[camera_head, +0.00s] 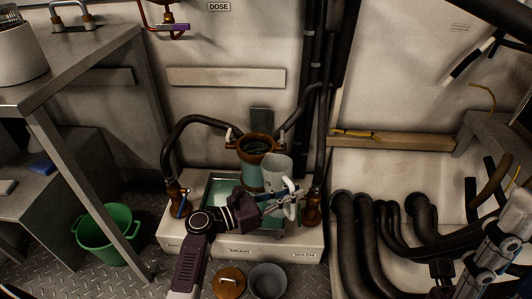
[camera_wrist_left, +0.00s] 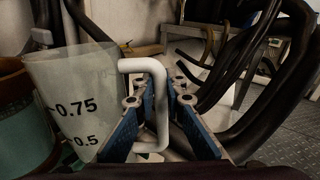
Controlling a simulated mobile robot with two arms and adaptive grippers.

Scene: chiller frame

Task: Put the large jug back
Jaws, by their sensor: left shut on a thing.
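The large jug (camera_head: 276,170) is a pale translucent beaker with a white handle. My left gripper (camera_head: 288,196) is shut on that handle, at the jug's right side. I cannot tell whether the jug's bottom is held up or resting. My right arm (camera_head: 490,250) is at the lower right; its finger state is unclear.
The brown-rimmed cylinder (camera_head: 256,142) stands close behind the jug. Taps with black hoses flank the base unit (camera_head: 275,246). A round brown lid (camera_head: 228,282) and a grey pot (camera_head: 268,281) are on the floor in front. A green bucket (camera_head: 104,237) stands left, black pipes (camera_head: 372,240) right.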

